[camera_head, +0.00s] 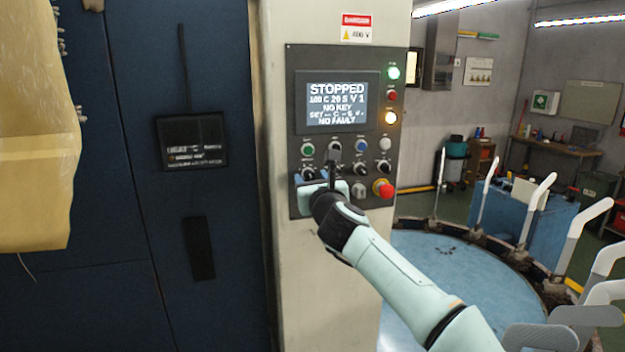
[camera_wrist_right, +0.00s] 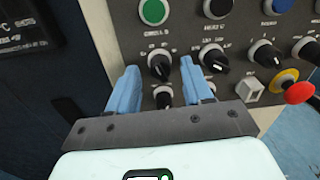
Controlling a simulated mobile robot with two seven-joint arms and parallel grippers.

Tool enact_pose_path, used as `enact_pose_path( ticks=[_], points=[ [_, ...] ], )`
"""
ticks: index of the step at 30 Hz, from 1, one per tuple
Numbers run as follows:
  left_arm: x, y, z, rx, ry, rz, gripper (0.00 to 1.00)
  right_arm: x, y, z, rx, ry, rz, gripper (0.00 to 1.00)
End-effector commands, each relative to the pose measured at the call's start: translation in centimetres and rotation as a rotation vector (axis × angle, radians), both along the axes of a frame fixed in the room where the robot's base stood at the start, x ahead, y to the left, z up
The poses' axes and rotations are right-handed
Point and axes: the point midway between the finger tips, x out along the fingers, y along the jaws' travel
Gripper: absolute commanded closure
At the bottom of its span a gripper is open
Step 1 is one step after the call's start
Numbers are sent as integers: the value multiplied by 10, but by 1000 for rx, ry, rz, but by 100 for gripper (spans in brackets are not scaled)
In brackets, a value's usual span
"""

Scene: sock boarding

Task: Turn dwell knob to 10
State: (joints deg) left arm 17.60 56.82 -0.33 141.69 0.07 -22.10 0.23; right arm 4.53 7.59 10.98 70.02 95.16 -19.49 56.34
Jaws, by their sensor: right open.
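The grey control panel (camera_head: 291,110) is on a pale column, and its screen (camera_head: 337,103) reads STOPPED, with 100 C, 20 S and V 1 below. In the right wrist view, a black knob (camera_wrist_right: 160,67) at the left of the knob row sits under a small label that seems to read DWELL S. My right gripper (camera_wrist_right: 160,70) is open, with one blue finger on each side of this knob in the picture. Contact and depth cannot be told. In the head view my right gripper (camera_head: 322,181) covers the panel's lower left. My left gripper is out of view.
Other black knobs (camera_wrist_right: 213,57) are close on the right. A row of buttons, with a green one (camera_wrist_right: 153,11), is above. A red emergency button (camera_head: 383,188) is at lower right. A blue round platform (camera_head: 430,270) with pale upright forms is beyond.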

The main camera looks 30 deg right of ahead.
Motion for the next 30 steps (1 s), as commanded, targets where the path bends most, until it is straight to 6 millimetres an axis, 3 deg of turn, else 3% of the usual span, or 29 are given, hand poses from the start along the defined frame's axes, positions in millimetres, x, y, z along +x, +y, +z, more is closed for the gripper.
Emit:
enact_pose_path(
  ticks=[5, 9, 10, 20, 30],
  points=[
    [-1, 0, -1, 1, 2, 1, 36, 0, 0, -1, -1, 1, -1, 50],
    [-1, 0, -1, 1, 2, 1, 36, 0, 0, -1, 0, 1, -1, 95],
    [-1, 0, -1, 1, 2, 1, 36, 0, 0, -1, 0, 1, -1, 100],
    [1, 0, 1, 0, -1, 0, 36, -1, 0, 0, -33, 8, -1, 100],
    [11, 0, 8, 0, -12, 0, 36, -1, -1, 0, -237, 57, -2, 100]
  ],
)
